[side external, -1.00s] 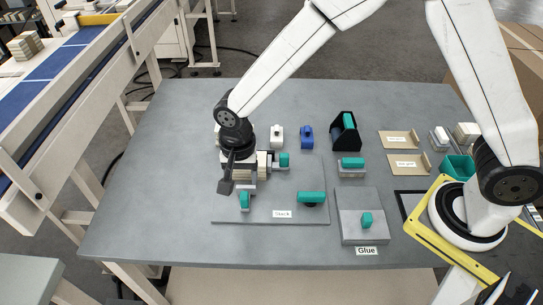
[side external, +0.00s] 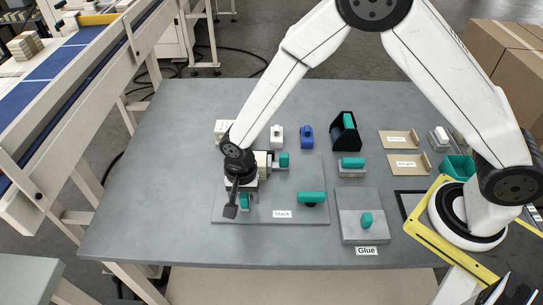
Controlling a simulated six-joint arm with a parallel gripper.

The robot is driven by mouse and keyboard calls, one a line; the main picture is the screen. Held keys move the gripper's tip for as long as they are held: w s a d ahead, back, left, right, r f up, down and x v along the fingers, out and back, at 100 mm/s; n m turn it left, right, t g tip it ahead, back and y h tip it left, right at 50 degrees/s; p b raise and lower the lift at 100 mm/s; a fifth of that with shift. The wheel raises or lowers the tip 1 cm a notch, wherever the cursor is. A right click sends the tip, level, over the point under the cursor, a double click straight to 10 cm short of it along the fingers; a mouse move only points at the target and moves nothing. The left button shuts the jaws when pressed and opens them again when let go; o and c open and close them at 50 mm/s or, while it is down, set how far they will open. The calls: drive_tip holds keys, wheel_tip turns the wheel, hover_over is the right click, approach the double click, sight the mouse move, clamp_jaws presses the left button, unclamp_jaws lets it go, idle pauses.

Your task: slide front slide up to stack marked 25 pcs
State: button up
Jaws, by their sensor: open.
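The front slide has a teal handle (side external: 244,202) and stands near the front left of the grey board labelled "Stack" (side external: 268,216). A beige stack (side external: 262,164) shows partly behind my wrist; no "25 pcs" mark can be read on it. My gripper (side external: 243,188) points down just above and behind the front slide's handle. It is open, but its fingertips are mostly hidden by the wrist and the dark part hanging from it. I cannot tell whether they touch the slide.
Another slide with a teal handle (side external: 284,160) stands right of the stack. A teal-handled tool (side external: 312,197) lies on the board's right. The table's left side is clear.

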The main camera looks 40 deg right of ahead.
clamp_jaws()
drive_tip(key=shift+w+d, duration=2.1)
drive_tip(key=shift+w, duration=0.05)
unclamp_jaws()
drive_tip(key=shift+r, duration=0.1)
wheel_tip(320, 180, up, 8)
